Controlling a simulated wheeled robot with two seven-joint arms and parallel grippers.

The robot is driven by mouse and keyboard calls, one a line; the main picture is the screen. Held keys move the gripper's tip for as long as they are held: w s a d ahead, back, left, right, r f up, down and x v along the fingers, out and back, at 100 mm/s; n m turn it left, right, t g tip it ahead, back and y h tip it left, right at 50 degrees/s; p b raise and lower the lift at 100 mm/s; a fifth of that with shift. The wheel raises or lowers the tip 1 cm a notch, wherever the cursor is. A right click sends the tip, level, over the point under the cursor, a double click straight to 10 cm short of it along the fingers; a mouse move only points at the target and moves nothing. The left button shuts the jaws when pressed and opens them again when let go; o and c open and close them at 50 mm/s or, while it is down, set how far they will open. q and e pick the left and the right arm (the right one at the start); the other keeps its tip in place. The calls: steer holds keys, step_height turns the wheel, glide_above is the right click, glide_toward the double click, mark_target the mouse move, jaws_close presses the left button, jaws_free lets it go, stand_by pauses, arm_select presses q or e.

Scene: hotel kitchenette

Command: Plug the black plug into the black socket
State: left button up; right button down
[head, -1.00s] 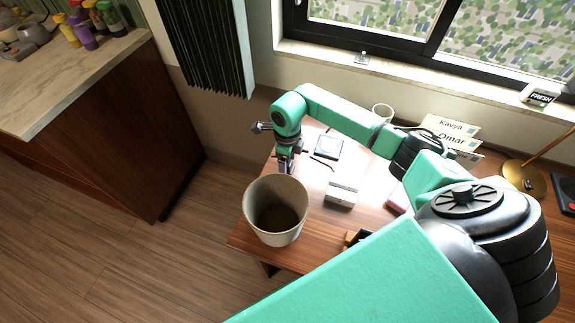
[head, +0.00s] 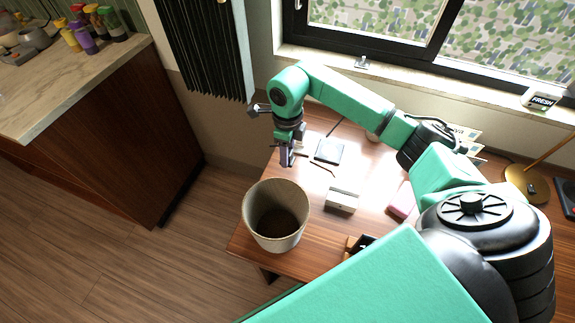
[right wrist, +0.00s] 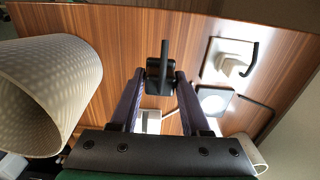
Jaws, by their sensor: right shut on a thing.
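My right gripper (head: 287,158) points down over the left part of the wooden desk, behind the pale bin. The right wrist view shows its two dark fingers (right wrist: 160,84) closed on the black plug (right wrist: 158,70), a small block with a black rod standing up from it. The plug is too small and covered to make out in the head view. In the right wrist view, a white square plate (right wrist: 215,46) carries a pale block and a black hooked piece, right of and apart from the plug. I cannot pick out the black socket for certain. My left gripper is out of view.
The bin (head: 276,240) stands close to my right gripper; it also shows in the right wrist view (right wrist: 55,95). A dark-framed square pad (head: 329,150), a white box (head: 341,199) and a pink block (head: 402,200) are on the desk. A lamp base (head: 527,183) stands right.

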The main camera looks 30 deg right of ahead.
step_height(320, 180, up, 13)
steer(key=b, duration=0.1)
